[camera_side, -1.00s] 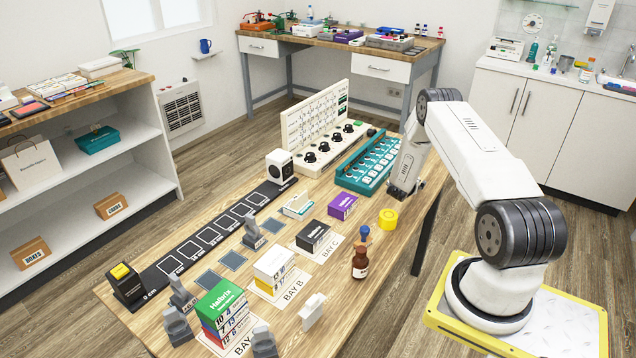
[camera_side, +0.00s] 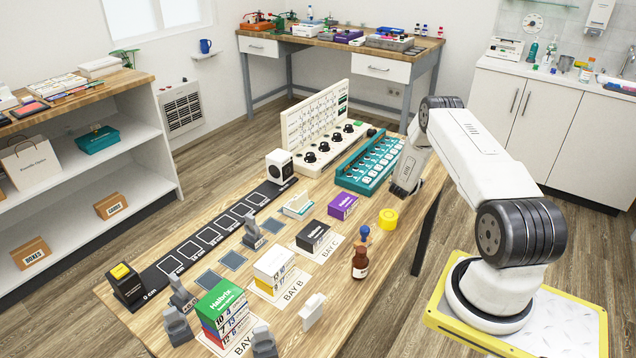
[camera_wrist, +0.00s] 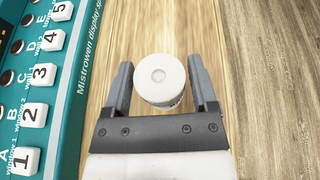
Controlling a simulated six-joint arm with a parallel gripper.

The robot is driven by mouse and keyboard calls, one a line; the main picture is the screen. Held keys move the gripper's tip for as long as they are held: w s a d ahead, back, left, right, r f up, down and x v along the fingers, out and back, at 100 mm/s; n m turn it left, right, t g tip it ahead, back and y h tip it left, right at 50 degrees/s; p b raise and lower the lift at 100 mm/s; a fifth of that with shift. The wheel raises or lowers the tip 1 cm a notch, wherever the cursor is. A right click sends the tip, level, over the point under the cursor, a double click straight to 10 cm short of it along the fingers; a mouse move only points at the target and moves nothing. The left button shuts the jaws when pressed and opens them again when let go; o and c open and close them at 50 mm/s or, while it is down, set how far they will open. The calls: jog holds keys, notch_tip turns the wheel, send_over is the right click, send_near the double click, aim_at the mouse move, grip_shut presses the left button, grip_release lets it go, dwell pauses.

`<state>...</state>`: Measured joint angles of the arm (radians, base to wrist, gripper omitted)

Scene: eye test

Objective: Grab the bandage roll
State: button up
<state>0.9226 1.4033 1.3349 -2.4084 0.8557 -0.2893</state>
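The bandage roll (camera_wrist: 160,82), a white round roll with a small circle in the middle of its top, stands on the wooden table in the wrist view. My gripper (camera_wrist: 161,63) is open, with one grey finger to the left of the roll and the other to its right. Narrow gaps show beside the roll; I cannot tell how far down the fingers reach. In the side view my gripper (camera_side: 401,190) is low over the table, right of the teal panel, and I cannot make out the roll there.
The teal display panel (camera_side: 370,162) with white numbered keys stands close left of my gripper. A yellow roll (camera_side: 388,219), a purple box (camera_side: 343,206) and a brown bottle (camera_side: 360,262) stand nearer the camera. The table's right edge is close.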

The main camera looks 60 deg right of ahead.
jog(key=c, duration=0.8)
jog(key=shift+r, duration=0.15)
jog(key=shift+r, duration=0.75)
jog(key=s+a+r, duration=0.2)
jog(key=a+r, duration=0.1)
jog(key=s+a+r, duration=0.3)
jog(key=a+r, duration=0.1)
jog(key=s+a+r, duration=0.3)
jog(key=a+r, duration=0.1)
jog(key=shift+s+r, duration=0.15)
jog(key=shift+s, duration=0.05)
